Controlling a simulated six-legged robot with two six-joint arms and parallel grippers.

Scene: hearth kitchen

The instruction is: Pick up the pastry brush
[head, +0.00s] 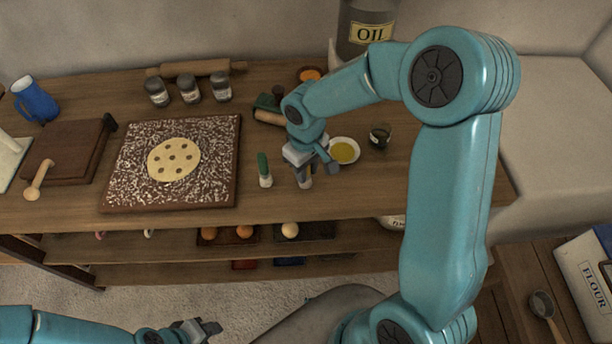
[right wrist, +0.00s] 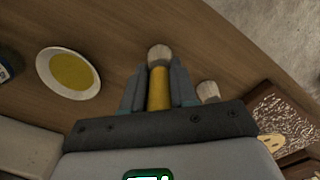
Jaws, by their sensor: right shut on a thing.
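My right gripper (head: 304,174) is at the front part of the wooden table, pointing down. It is shut on a yellow-handled brush (right wrist: 159,88) with pale bristles, which sits between both fingers in the right wrist view. In the head view the gripper hides most of this brush. A second brush with a green handle (head: 263,165) and pale bristles stands just left of the gripper; its bristles (right wrist: 208,92) also show in the right wrist view. My left gripper (head: 211,327) is low at the bottom of the head view, away from the table, and its opening is unclear.
A dish of yellow liquid (head: 343,151) and a small dark glass (head: 380,136) stand right of the gripper. A floured board with dough (head: 224,143) lies to the left. A rolling pin (head: 194,68) and jars (head: 189,89) are at the back.

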